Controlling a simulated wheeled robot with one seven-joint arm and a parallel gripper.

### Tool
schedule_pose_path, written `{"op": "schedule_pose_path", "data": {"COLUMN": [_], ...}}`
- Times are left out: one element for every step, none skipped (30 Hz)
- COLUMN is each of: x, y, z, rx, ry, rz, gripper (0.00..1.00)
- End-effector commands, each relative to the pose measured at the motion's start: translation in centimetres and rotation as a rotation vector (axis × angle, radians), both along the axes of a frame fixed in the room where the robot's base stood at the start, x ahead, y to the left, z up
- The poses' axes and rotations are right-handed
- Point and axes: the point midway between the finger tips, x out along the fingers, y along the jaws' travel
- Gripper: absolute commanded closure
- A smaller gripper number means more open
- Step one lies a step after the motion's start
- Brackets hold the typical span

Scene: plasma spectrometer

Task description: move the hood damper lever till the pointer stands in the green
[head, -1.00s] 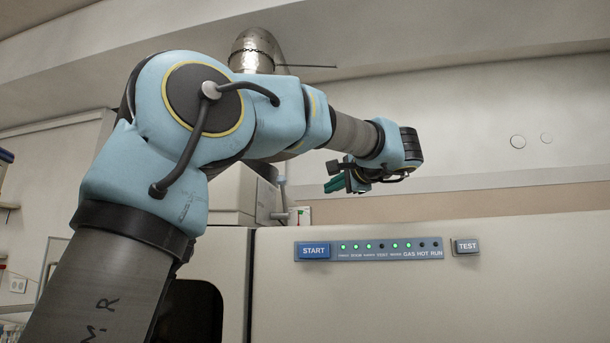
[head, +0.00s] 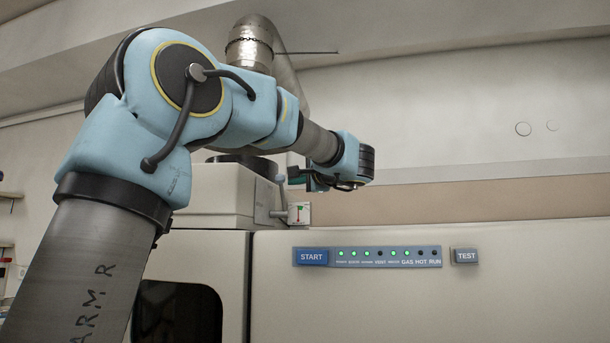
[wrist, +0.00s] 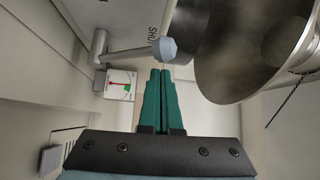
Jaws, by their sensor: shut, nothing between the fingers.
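The damper lever shows in the wrist view as a metal rod ending in a pale blue-grey knob (wrist: 165,48). It also shows in the head view as a short upright rod (head: 282,200) on the hood's side. Beside it is a small white gauge plate (wrist: 121,84) with red and green marks, also in the head view (head: 300,213). I cannot tell for sure where its pointer stands. My gripper (wrist: 160,73) has its green fingers shut together and empty, the tips just short of the knob with a small gap visible. In the head view my gripper (head: 296,178) is beside the lever's top.
A wide metal duct (wrist: 250,50) stands right of the knob in the wrist view, with a hanging chain. It rises behind my arm in the head view (head: 256,45). Below is the cabinet front with START (head: 311,257) and TEST (head: 466,256) buttons. Open space lies to the right.

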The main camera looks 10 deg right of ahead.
Motion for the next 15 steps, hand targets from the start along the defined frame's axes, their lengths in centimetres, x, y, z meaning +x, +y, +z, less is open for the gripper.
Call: {"op": "schedule_pose_path", "data": {"x": [-0.21, -0.33, -0.44, -0.53, -0.59, -0.65, -0.67, -0.69, -0.69, -0.69, -0.68, -0.68, -0.68, -0.68, -0.68], "y": [0.44, 0.57, 0.70, 0.77, 0.85, 0.91, 0.95, 0.97, 0.97, 0.98, 0.97, 0.96, 0.96, 0.96, 0.95], "z": [0.06, 0.02, -0.06, -0.12, -0.14, -0.16, -0.17, -0.19, -0.21, -0.22, -0.22, -0.22, -0.22, -0.22, -0.23], "rx": [0.002, 0.001, 0.002, 0.002, 0.002, 0.001, 0.001, 0.001, 0.001, 0.001, 0.001, 0.001, 0.001, 0.001, 0.001], "ry": [0.001, 0.000, 0.002, 0.002, 0.002, 0.001, 0.001, 0.001, 0.001, 0.001, 0.001, 0.001, 0.001, 0.001, 0.001], "rz": [0.002, 0.002, 0.001, 0.001, 0.001, 0.001, 0.001, 0.001, 0.001, 0.001, 0.001, 0.001, 0.001, 0.001, 0.001], "gripper": [1.00, 1.00, 1.00, 1.00, 1.00, 1.00, 1.00, 1.00, 1.00, 1.00, 1.00, 1.00, 1.00, 1.00, 1.00]}}
